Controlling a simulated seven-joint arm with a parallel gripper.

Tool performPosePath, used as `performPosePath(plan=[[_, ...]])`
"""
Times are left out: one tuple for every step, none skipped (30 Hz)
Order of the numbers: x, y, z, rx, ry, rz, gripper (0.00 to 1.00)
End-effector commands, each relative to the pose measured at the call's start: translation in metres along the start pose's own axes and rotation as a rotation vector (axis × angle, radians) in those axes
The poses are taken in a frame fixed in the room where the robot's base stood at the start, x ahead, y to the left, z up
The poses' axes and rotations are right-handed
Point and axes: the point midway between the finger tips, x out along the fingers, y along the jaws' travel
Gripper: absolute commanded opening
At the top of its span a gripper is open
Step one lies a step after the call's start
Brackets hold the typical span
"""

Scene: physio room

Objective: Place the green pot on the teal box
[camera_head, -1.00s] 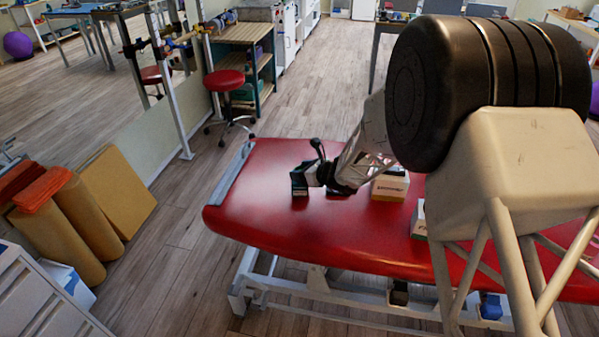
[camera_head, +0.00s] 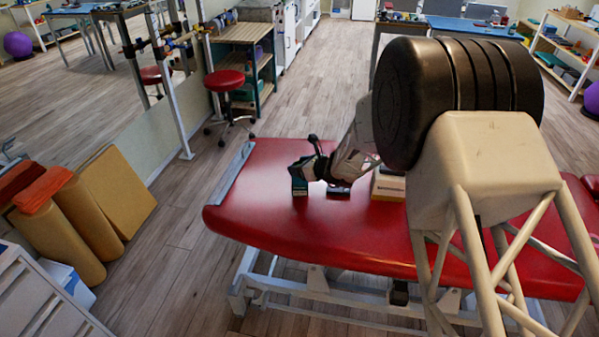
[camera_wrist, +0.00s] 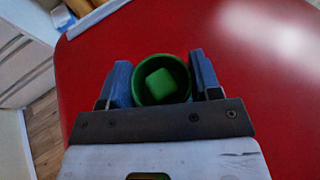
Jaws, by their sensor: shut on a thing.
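My gripper (camera_head: 314,176) is low over the left part of the red treatment table in the head view. In the wrist view my gripper (camera_wrist: 161,74) has its two blue-grey fingers on either side of the green pot (camera_wrist: 161,95), shut on it. The pot is round, seen from above into its open top, with a lighter green shape inside. In the head view the pot cannot be made out. A dark teal shape (camera_head: 299,187) shows at the gripper; I cannot tell whether it is the teal box or a finger. No teal box is recognisable in the wrist view.
The red table (camera_head: 270,218) is mostly bare around the gripper, with a grey strip (camera_head: 231,172) along its left end. A cardboard carton (camera_head: 387,186) stands just right of the gripper, partly behind my arm. A red stool (camera_head: 224,80) stands on the floor beyond.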

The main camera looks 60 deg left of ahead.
Motion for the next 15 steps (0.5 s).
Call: performPosePath(plan=[[0.002, 0.000, -0.006, 0.001, 0.001, 0.001, 0.33], [0.004, 0.000, -0.010, 0.002, 0.002, 0.001, 0.33], [0.005, 0.000, -0.014, 0.002, 0.002, 0.001, 0.33], [0.006, 0.000, -0.017, 0.002, 0.002, 0.001, 0.33], [0.007, 0.000, -0.019, 0.002, 0.002, 0.001, 0.33], [0.008, 0.000, -0.021, 0.001, 0.002, 0.001, 0.33], [0.009, 0.000, -0.022, 0.001, 0.001, 0.001, 0.33], [0.009, 0.000, -0.022, 0.001, 0.001, 0.000, 0.33], [0.009, 0.000, -0.023, 0.000, 0.001, 0.000, 0.33], [0.009, 0.000, -0.023, 0.000, 0.001, 0.000, 0.33], [0.009, 0.000, -0.023, 0.000, 0.001, 0.000, 0.33], [0.009, 0.000, -0.023, 0.000, 0.001, 0.000, 0.33], [0.009, 0.000, -0.023, 0.000, 0.001, 0.000, 0.33], [0.009, 0.000, -0.023, 0.000, 0.001, 0.000, 0.33], [0.009, 0.000, -0.023, 0.000, 0.001, 0.000, 0.33]])
